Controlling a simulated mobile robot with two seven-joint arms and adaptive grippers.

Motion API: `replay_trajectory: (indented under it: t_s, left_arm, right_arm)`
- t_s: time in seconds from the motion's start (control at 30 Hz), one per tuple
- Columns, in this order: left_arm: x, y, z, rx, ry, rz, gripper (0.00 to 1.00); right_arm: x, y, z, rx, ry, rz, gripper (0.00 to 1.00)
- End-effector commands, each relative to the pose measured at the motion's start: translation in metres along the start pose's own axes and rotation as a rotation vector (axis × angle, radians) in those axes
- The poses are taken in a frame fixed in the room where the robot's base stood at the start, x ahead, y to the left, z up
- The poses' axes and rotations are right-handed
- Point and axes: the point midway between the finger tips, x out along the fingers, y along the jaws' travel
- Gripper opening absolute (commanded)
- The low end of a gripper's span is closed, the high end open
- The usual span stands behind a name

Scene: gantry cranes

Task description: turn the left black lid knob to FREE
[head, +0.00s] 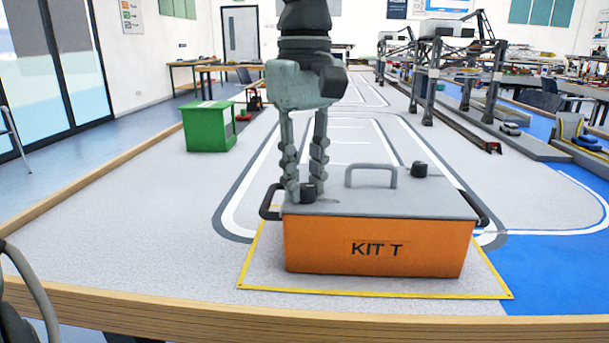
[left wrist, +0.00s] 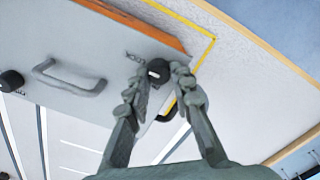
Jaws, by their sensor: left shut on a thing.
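The orange KIT T box (head: 375,247) stands on the table with a grey lid (head: 400,203) on top. The left black lid knob (head: 308,192) is at the lid's left end; it also shows in the left wrist view (left wrist: 158,70). My left gripper (head: 305,190) comes down from above with its fingers on either side of this knob, shut on it. In the left wrist view the fingertips (left wrist: 160,78) flank the knob. The right black knob (head: 419,169) stands free near the lid's back right. My right gripper is not in view.
A grey lid handle (head: 371,174) stands between the knobs, and black side handles (head: 270,202) stick out at the box ends. A green box (head: 209,126) stands back left; gantry cranes (head: 455,70) stand back right.

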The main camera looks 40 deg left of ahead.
Motion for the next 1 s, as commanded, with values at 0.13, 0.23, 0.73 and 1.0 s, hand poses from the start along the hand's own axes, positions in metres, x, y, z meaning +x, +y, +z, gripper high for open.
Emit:
replay_trajectory:
  t_s: [0.13,0.23,0.73,1.0]
  left_arm:
    - [-0.001,0.0,0.0,-0.07,-0.001,0.001,0.0]
    - [-0.001,0.0,0.0,-0.141,-0.001,0.001,0.0]
    - [-0.001,-0.002,0.001,-0.606,-0.001,0.001,0.0]
    - [-0.001,-0.002,0.001,-0.862,0.0,0.002,0.0]
  right_arm:
    - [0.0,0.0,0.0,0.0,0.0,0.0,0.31]
    - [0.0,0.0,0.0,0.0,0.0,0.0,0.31]
    - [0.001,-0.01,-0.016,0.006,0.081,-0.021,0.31]
    - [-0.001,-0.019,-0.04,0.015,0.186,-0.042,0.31]
